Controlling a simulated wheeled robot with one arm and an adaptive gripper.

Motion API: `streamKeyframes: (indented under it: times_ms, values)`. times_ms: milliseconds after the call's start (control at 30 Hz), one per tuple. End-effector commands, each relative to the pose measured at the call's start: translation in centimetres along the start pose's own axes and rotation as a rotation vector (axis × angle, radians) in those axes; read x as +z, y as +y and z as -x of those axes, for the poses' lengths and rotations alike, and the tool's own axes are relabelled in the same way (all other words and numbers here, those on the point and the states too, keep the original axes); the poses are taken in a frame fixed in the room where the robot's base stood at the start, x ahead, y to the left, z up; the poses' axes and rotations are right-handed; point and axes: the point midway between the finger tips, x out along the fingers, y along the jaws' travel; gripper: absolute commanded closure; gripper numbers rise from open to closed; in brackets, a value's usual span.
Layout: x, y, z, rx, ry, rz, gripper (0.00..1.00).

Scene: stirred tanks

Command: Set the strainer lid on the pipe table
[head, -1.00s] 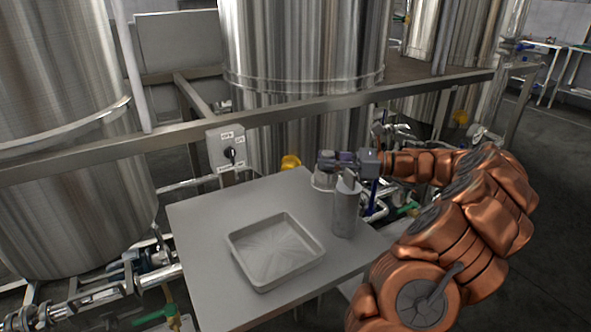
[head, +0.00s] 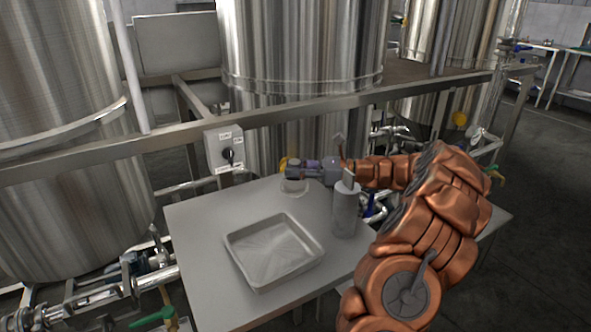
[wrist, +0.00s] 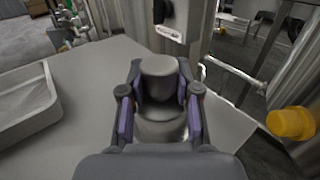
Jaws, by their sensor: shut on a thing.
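My gripper (head: 294,171) is over the back corner of the grey pipe table (head: 195,225). It is shut on the strainer lid (head: 293,187), a pale grey round piece. In the wrist view, the lid's rounded knob (wrist: 159,68) sits between the purple-padded fingers of my gripper (wrist: 160,100), and its wider disc (wrist: 160,130) shows below. The table top also shows around it in the wrist view (wrist: 95,75). The lid is at or just above the table top; I cannot tell if it touches. My gripper hides part of it.
A shallow grey tray (head: 232,249) lies on the table's front left part. A grey upright cylinder (head: 345,212) stands near the right edge, close to my arm. A switch box (head: 226,148) and metal rail (head: 300,106) are behind the table. The back left table top is bare.

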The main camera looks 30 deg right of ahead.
Motion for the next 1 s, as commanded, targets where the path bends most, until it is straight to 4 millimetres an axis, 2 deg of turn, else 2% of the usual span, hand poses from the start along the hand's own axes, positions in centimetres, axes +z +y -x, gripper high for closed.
streamKeyframes:
  times_ms: [333,367,600,1000]
  values:
    - [-0.13,-0.02,0.02,-0.001,-0.002,0.001,1.0]
    - [-0.2,-0.01,0.03,0.0,-0.001,0.001,0.66]
    - [-0.2,-0.01,0.03,0.0,0.0,0.001,0.43]
    - [0.15,-0.03,0.36,-0.001,-0.001,0.001,0.43]
